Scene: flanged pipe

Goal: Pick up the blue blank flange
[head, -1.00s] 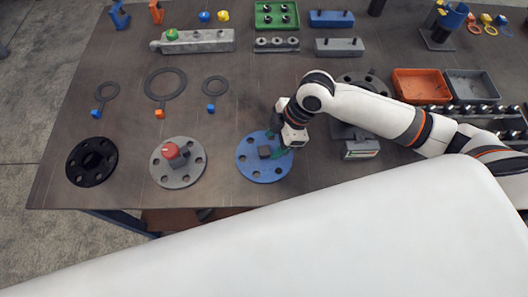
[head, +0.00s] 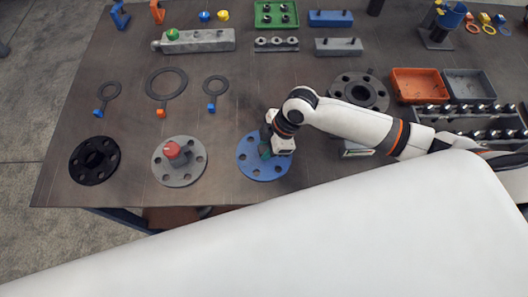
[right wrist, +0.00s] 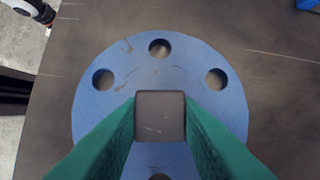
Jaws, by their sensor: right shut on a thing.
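The blue blank flange (head: 257,172) is a flat disc with bolt holes and a grey square knob in its middle. In the head view it lies on the table near the front edge. My right gripper (head: 266,150) is over its middle and partly hides the knob. In the right wrist view, the green fingers of my right gripper (right wrist: 160,120) are shut on the grey knob (right wrist: 160,103), one on each side, with the blue flange (right wrist: 118,62) around it. I cannot tell any gap between flange and table. My left gripper is not in view.
A grey flange with a red knob (head: 179,172) and a black flange (head: 80,165) lie to the left on the table (head: 215,125). Ring gaskets lie behind them. A dark pipe flange (head: 358,92), an orange bin (head: 417,85) and a grey bin (head: 472,86) stand right.

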